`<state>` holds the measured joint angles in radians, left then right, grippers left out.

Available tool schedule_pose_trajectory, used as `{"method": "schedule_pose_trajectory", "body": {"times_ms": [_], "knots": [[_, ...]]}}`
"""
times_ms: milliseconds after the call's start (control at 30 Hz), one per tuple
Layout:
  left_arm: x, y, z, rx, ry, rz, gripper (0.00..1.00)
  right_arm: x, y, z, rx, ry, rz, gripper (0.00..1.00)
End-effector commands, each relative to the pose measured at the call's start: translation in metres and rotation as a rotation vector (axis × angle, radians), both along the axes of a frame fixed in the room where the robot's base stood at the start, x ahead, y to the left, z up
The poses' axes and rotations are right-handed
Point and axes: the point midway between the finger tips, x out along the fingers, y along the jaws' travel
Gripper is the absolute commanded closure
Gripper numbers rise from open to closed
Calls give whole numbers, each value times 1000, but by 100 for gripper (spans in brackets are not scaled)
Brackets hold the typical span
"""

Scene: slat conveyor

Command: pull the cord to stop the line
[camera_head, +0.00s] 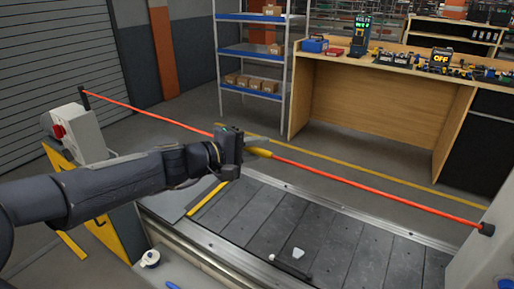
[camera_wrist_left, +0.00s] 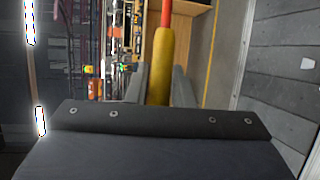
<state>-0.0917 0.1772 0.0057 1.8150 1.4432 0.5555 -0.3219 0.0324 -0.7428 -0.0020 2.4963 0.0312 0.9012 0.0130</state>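The red cord (camera_head: 370,192) runs across the head view from a post at the left to a dark end fitting (camera_head: 487,229) at the right. It looks straight. A yellow grip (camera_head: 260,153) sits on it near the middle. My left gripper (camera_head: 252,147) is at this grip. In the left wrist view, the yellow grip (camera_wrist_left: 161,65) lies between my two grey fingers (camera_wrist_left: 160,88), which appear to touch it on both sides. The gripper body hides part of the grip. My right gripper is not in view.
The slat conveyor (camera_head: 330,238) passes below the cord, with a small white piece (camera_head: 298,253) on it. A control box with a red button (camera_head: 59,131) stands at the left. A wooden workbench (camera_head: 370,110) and a shelf rack (camera_head: 250,52) stand behind.

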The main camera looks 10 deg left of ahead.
Motion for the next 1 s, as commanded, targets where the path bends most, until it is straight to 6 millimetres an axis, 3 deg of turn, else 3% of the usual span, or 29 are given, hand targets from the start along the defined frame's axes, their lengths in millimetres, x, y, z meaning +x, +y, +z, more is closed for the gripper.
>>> {"method": "schedule_pose_trajectory", "body": {"times_ms": [267, 567, 867, 900, 1000], "knots": [[-2, 1, -1, 0, 0, 1, 100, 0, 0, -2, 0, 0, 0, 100], [-39, 16, -1, -1, -1, 1, 100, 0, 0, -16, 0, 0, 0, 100], [-40, 17, -1, 1, 2, 0, 100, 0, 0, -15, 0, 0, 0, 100], [-40, 17, -1, 1, 2, 0, 74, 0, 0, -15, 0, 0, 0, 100], [-40, 17, -1, 1, 2, 0, 61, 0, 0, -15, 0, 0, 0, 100]]}}
